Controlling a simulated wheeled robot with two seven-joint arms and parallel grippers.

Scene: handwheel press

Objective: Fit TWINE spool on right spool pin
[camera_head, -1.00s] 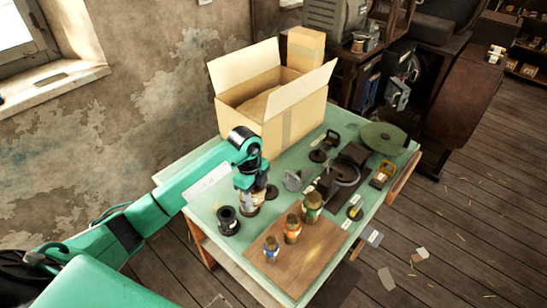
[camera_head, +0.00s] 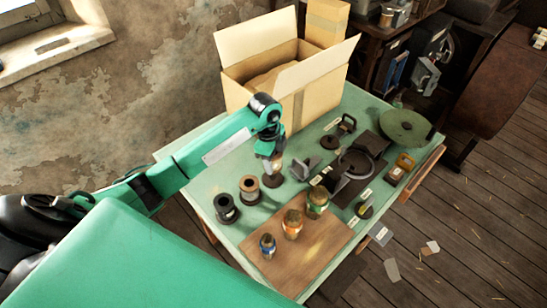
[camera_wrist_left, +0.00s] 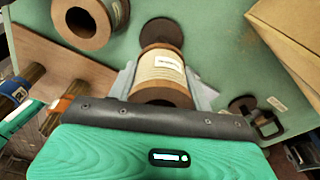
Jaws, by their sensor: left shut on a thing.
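The twine spool (camera_wrist_left: 160,68) has brown flanges, a cream wound body and a white label too small to read. My left gripper (camera_head: 270,163) is shut on it, with a grey finger on each side in the left wrist view (camera_wrist_left: 162,84). A dark round base (camera_head: 272,181) lies just below the held spool in the head view; it also shows beyond the spool in the wrist view (camera_wrist_left: 162,32). No pin shows on this base, and I cannot tell whether the spool touches it. My right gripper is not in view.
Left of the held spool stand a brown-flanged spool (camera_head: 249,188) and a black spool (camera_head: 226,208). A wooden board (camera_head: 298,258) with several small bottles lies in front. A handwheel press (camera_head: 352,168) stands to the right, an open cardboard box (camera_head: 294,112) behind.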

